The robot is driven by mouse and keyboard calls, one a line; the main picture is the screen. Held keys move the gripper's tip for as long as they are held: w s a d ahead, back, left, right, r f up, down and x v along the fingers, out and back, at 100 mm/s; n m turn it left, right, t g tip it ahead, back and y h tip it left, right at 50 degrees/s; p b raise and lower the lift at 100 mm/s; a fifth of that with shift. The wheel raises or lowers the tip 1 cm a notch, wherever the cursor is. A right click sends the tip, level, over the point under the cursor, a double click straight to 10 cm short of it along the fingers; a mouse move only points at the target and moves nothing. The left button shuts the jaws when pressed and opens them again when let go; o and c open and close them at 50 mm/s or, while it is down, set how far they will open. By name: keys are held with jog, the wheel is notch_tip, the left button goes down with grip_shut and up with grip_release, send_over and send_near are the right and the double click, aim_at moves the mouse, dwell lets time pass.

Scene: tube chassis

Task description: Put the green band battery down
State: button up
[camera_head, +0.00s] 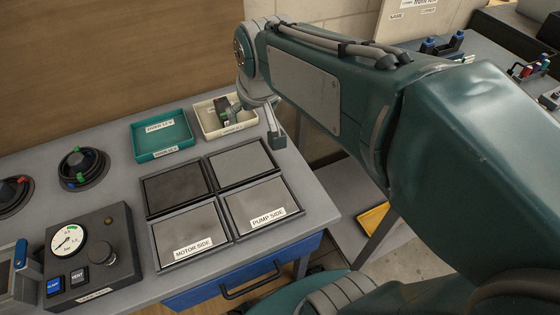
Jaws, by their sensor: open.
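A small dark battery with a green band (222,109) is in the cream tray (202,122) at the back of the bench. The battery looks upright, but it is small and partly hidden by my gripper. My gripper (256,121) is at the right part of this tray, with its fingers spread apart. One finger is close to the battery's right side; I cannot tell whether they touch. The other finger hangs at the tray's right edge.
A teal tray (163,153) stands left of the cream one. In front are several square plates, including labelled motor side (190,237) and pump side (258,207) plates. A gauge box (92,258) and round fixtures (82,169) stand at left. My arm blocks the right.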

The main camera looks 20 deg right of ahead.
jog(key=s+f, duration=0.2)
jog(key=s, duration=1.1)
jog(key=shift+s+f, duration=0.25)
jog(key=shift+f, duration=0.1)
dwell(0.7)
